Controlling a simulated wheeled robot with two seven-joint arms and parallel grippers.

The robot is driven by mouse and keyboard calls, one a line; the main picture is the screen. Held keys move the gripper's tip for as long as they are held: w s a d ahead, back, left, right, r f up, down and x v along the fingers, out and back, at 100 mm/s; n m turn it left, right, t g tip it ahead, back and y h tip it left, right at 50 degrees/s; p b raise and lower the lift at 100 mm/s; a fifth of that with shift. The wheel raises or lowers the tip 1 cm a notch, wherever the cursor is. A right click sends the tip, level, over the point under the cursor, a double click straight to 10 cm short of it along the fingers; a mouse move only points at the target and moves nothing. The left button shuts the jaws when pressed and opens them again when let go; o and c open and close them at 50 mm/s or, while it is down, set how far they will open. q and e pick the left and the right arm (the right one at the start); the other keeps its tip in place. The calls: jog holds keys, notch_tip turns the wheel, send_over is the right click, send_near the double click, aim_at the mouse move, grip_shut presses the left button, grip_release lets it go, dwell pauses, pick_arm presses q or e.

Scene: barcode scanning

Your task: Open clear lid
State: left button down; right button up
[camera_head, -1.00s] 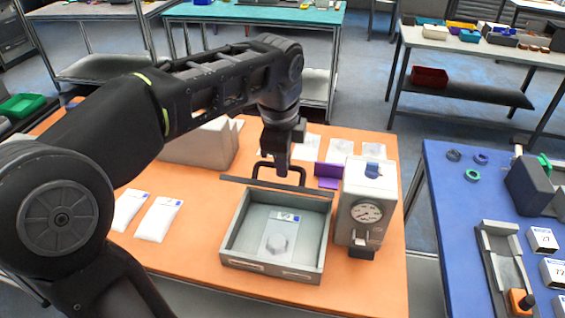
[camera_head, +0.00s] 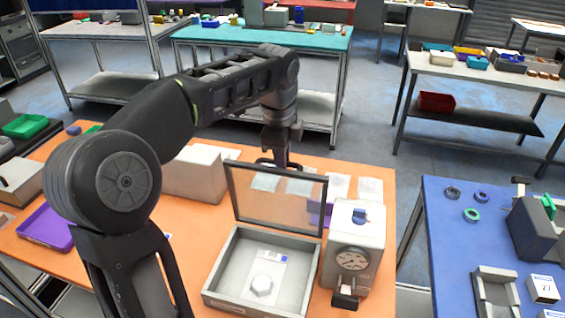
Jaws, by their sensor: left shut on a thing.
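The clear lid (camera_head: 272,203) has a dark frame and stands raised at the back edge of a grey box (camera_head: 212,298). The box is open at the top and holds a white packet (camera_head: 271,262) with a round, pale shape on it. My left gripper (camera_head: 277,163) is at the lid's top edge, shut on the dark handle (camera_head: 265,161). The fingertips are partly hard to make out against the handle. My right gripper is not in view.
A white device with a round dial (camera_head: 362,226) stands close to the right of the box. A beige block (camera_head: 196,172) stands behind left, and a purple tray (camera_head: 45,228) lies at the far left. Flat white packets (camera_head: 370,189) lie behind the lid.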

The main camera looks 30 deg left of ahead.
pick_arm(q)
jog(key=c, duration=1.5)
grip_release()
jog(key=shift+r, duration=0.1)
jog(key=shift+o, duration=0.2)
jog(key=shift+s, duration=0.1)
